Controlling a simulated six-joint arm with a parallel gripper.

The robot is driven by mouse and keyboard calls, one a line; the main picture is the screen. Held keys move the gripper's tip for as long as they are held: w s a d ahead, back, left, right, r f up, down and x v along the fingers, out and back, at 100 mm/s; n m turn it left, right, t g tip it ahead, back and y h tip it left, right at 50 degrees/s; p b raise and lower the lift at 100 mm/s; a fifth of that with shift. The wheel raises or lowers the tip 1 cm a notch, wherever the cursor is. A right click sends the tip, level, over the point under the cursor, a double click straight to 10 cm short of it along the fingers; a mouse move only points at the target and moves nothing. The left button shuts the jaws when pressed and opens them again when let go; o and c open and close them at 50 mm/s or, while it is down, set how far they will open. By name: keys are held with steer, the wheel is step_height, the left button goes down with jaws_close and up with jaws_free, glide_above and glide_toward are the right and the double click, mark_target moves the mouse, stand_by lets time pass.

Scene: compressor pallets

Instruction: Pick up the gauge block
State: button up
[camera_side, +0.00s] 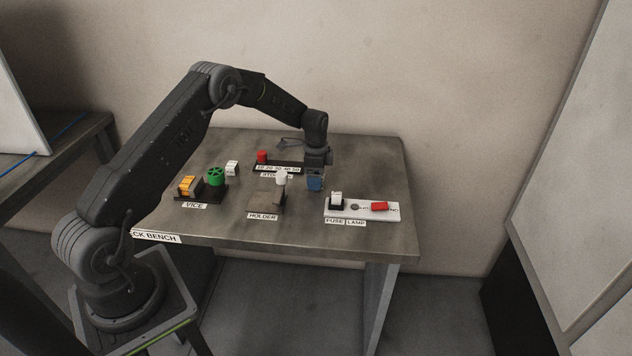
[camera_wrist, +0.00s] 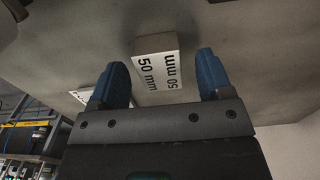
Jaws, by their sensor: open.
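The gauge block (camera_wrist: 158,70) is a pale box marked "50 mm" on two faces in the wrist view. It shows between the two blue fingers of my gripper (camera_wrist: 162,62), with a visible gap on each side. My gripper is open and empty. In the side view my gripper (camera_side: 315,182) points down over the right-middle of the bench, behind the fuse and lamp plate. A white block with dark marks (camera_side: 232,168) stands at the back left there; I cannot tell whether it is the gauge block.
The bench (camera_side: 330,238) also holds a vice (camera_side: 213,193) with orange and green parts, a holder (camera_side: 267,200) with a white-topped piece, a red piece (camera_side: 262,157) by the back rack, and the fuse and lamp plate (camera_side: 362,211). The front strip is clear.

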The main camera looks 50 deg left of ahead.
steer(key=shift+f, duration=0.55)
steer(key=shift+r, duration=0.1)
steer(key=c, duration=1.3)
